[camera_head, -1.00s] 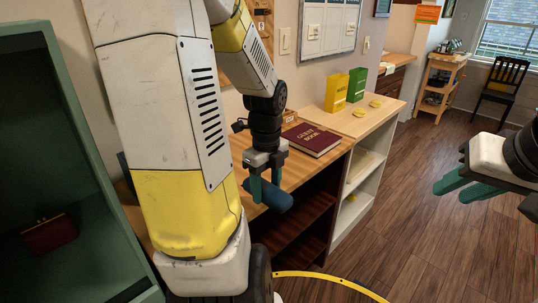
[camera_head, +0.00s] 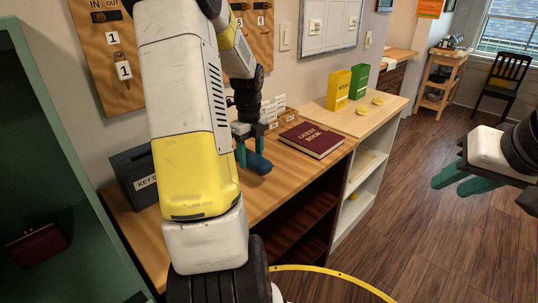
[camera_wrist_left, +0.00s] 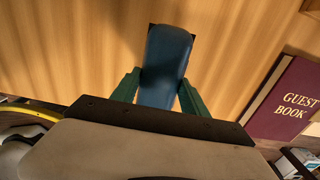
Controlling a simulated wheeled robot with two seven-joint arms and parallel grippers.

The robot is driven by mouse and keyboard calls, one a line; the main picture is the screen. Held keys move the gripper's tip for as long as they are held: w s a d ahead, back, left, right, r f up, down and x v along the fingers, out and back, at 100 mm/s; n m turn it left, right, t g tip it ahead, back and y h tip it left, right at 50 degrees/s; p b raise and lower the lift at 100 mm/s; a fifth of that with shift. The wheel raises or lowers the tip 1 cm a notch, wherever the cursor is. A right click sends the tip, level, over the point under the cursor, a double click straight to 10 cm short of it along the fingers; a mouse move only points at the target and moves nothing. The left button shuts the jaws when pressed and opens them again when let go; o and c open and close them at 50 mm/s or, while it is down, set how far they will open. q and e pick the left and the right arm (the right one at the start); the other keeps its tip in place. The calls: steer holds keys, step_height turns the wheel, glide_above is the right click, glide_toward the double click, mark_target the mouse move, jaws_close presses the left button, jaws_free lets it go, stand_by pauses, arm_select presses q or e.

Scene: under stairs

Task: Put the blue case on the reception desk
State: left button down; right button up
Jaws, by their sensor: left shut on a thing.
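The blue case (camera_head: 259,164) is a small, dark blue, rounded oblong. My left gripper (camera_head: 252,160) is shut on it, with a green finger on each side; in the left wrist view the case (camera_wrist_left: 167,62) shows between the fingers (camera_wrist_left: 158,90). The case is over the wooden top of the reception desk (camera_head: 285,172), left of the guest book. I cannot tell whether it touches the top. My right gripper (camera_head: 462,181) is at the right edge, over the floor, with its green fingers apart and nothing seen between them.
A maroon guest book (camera_head: 311,140) lies on the desk. A dark key box (camera_head: 138,178) stands at its left end and a small card organizer (camera_head: 277,117) at the back. A lower light-topped shelf unit (camera_head: 365,112) adjoins, with yellow (camera_head: 339,90) and green (camera_head: 358,82) boxes.

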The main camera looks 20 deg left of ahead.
arm_select(q)
steer(key=shift+w+a+f, duration=0.1)
steer(key=shift+w+a, duration=0.3)
steer(key=shift+w, duration=0.05)
steer(key=shift+d+f, duration=0.1)
steer(key=shift+f, duration=1.6)
steer(key=shift+f, duration=0.15)
steer(key=c, duration=0.6)
jaws_free()
